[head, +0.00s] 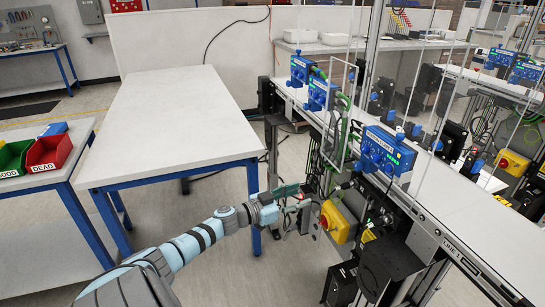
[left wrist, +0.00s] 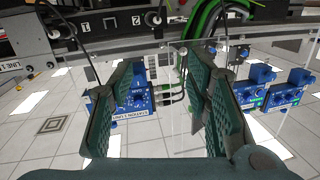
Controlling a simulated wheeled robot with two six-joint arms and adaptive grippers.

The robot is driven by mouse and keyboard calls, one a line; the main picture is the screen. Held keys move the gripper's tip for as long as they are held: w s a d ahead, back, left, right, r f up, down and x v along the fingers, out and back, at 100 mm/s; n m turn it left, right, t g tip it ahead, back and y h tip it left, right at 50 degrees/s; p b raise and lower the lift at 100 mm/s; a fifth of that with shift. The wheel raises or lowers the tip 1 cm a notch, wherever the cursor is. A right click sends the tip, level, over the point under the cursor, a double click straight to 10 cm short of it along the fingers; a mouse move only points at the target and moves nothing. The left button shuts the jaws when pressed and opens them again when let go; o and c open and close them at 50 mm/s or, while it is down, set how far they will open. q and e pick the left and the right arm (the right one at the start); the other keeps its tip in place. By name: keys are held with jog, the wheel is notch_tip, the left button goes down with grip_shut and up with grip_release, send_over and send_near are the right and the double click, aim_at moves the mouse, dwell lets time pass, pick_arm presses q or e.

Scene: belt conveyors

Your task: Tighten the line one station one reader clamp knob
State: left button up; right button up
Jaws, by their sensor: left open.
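My left gripper (head: 302,202) is open and empty, low beside the near conveyor, just left of a yellow box with a red knob (head: 337,222). In the left wrist view its two green padded fingers (left wrist: 162,85) stand apart. Between and beyond them is a blue unit (left wrist: 136,100) with dark knobs and a label that seems to read station 1, line 1. In the head view the nearest blue unit (head: 388,153) is fixed at the conveyor's edge, above and right of the gripper. I cannot make out which knob is the clamp knob. My right gripper is not in view.
More blue units (head: 319,92) stand further along the conveyor (head: 440,205). A clear guard frame (head: 342,110) and cables are close to the gripper. A bare white table (head: 175,120) is to the left. Red and green bins (head: 48,152) sit at far left.

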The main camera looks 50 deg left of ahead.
pick_arm(q)
jog(key=s+f+n+g+y, duration=0.1)
jog(key=s+f+y, duration=0.1)
jog(key=f, duration=0.6)
jog(key=s+a+f+n+g+y, duration=0.1)
jog(key=s+f+n+g+y, duration=0.1)
jog(key=s+f, duration=0.3)
notch_tip(320, 180, down, 4)
jog(key=shift+a+r+y+p, duration=0.25)
jog(key=shift+a+y+p, duration=0.05)
jog(key=shift+p, duration=0.1)
